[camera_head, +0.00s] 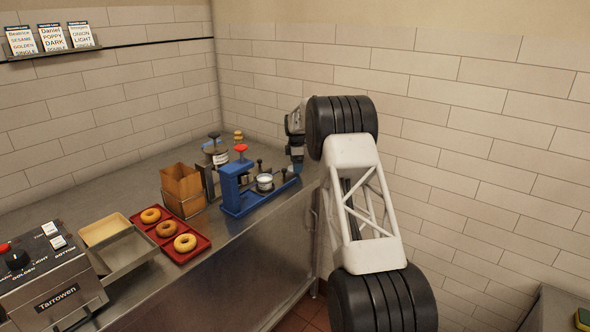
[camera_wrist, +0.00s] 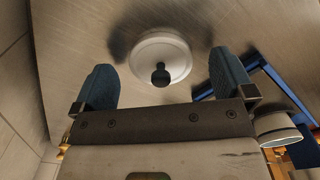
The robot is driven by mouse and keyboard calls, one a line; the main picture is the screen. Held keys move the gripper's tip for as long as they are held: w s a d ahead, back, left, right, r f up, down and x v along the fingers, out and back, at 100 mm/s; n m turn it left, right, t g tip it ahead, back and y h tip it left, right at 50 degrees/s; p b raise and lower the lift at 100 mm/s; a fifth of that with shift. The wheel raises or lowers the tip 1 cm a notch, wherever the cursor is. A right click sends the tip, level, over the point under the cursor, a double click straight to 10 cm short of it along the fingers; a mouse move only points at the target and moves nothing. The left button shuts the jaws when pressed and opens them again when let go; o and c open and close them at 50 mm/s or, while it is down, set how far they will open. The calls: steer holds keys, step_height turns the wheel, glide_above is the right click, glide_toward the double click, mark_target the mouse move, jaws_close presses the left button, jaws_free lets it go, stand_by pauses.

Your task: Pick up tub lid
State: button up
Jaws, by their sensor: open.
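The tub lid, a round white disc (camera_wrist: 162,52) with a black knob, lies on the metal counter in the wrist view, top centre. My gripper (camera_wrist: 161,64) is open, with one blue finger on each side of the lid. The jaws are empty and the knob shows between them; I cannot tell the exact height above it. In the head view my gripper (camera_head: 297,166) is at the counter's far right, beside the blue press. I cannot make out the lid clearly there. A white tub (camera_head: 265,182) stands by the press; a white-rimmed round container (camera_wrist: 278,128) shows at the wrist view's lower right.
The blue press (camera_head: 238,190) with a red knob stands left of my gripper. Further left are a brown box (camera_head: 182,190), a red tray (camera_head: 190,251) with bagels, and a toaster (camera_head: 48,285). The tiled wall (camera_head: 450,150) is close on the right.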

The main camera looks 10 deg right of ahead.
steer(key=shift+f, duration=0.35)
stand_by(0.3)
steer(key=c, duration=1)
